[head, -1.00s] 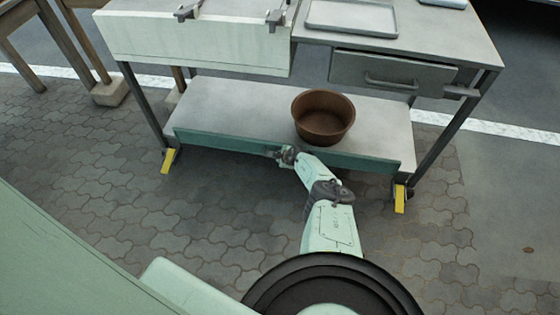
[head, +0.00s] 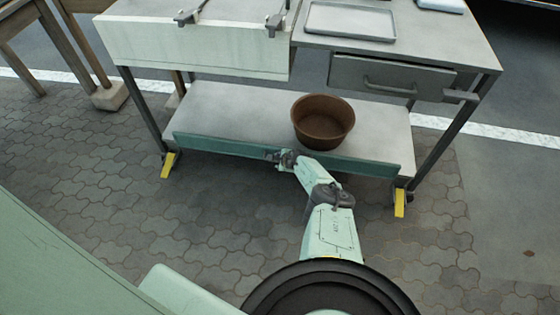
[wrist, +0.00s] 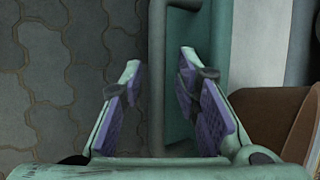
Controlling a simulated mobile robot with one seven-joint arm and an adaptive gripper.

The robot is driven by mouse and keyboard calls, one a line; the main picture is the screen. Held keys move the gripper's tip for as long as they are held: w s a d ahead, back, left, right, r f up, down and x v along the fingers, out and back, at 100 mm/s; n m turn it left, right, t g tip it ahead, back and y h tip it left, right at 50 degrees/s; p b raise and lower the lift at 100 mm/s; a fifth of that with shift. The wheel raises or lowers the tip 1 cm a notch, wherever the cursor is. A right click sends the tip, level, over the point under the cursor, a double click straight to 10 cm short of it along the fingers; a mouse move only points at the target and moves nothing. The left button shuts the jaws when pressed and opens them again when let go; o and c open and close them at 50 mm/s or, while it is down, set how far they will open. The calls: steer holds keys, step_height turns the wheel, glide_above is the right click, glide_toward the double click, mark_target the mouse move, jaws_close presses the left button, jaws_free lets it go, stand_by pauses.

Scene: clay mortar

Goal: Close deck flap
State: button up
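The deck flap appears to be the long green panel (head: 222,147) along the front edge of the cart's lower deck (head: 235,103). It stands along that edge in the head view. My gripper (head: 271,156) is at the front of the flap, near its middle. In the wrist view my gripper (wrist: 163,95) is open, with purple-padded fingers apart. The right finger overlaps the flap's green surface. I cannot tell whether either finger touches it.
A brown clay pot (head: 323,121) stands on the lower deck just behind the flap, right of my gripper. Yellow caster pedals (head: 168,165) are at the cart's front legs. A drawer (head: 390,75) and white panel (head: 190,43) hang above. The paving in front is clear.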

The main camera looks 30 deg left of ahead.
steer(key=shift+w, duration=0.1)
steer(key=shift+w+d+r, duration=0.1)
steer(key=shift+d+r, duration=0.15)
steer(key=shift+r, duration=0.6)
steer(key=s+v, duration=0.1)
steer(key=v, duration=0.5)
steer(key=shift+f, duration=0.25)
steer(key=shift+d, duration=0.15)
